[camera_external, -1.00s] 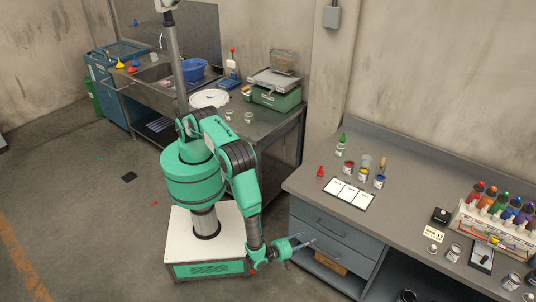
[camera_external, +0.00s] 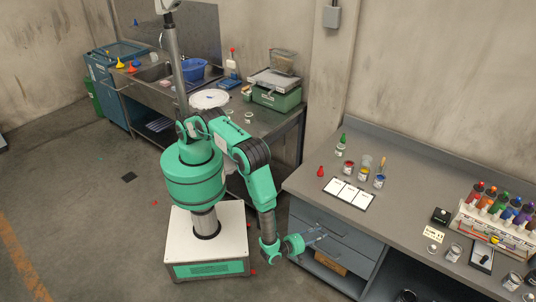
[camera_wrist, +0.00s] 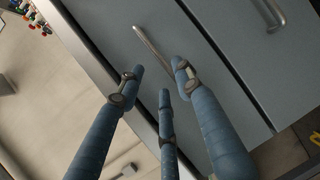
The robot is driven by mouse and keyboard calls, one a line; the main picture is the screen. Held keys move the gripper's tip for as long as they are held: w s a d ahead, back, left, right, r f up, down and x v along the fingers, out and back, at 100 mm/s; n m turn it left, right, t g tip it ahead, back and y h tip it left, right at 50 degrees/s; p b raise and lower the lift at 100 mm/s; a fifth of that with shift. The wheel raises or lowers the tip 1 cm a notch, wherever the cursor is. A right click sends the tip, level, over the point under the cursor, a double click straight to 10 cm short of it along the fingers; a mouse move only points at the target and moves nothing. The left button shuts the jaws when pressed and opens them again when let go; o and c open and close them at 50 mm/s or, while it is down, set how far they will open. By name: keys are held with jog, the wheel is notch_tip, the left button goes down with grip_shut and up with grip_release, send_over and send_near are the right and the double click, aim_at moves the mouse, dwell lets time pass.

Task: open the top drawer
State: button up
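The top drawer (camera_external: 352,237) is the upper grey-blue front under the right bench. It looks shut, and its handle is partly hidden by my gripper in the external view. In the wrist view the top drawer front (camera_wrist: 115,30) lies beside the pale bench edge, with its metal bar handle (camera_wrist: 148,44) running diagonally. My gripper (camera_external: 321,234) is at the left part of this drawer. In the wrist view its three blue-grey fingers (camera_wrist: 155,82) are spread apart, with the handle beyond and between their tips. I cannot tell whether they touch it.
The lower drawer's handle (camera_wrist: 272,14) shows in the wrist view. An open shelf with a brown box (camera_external: 330,263) is below the drawers. The bench top (camera_external: 405,190) holds cards, paint pots and a bottle rack (camera_external: 490,225).

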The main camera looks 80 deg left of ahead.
aim_at(329, 230)
jog(key=x, duration=0.6)
jog(key=shift+w+a+f+b, duration=0.1)
jog(key=shift+w+a+b, duration=0.1)
jog(key=shift+b, duration=0.2)
jog(key=shift+c, duration=0.5)
grip_shut()
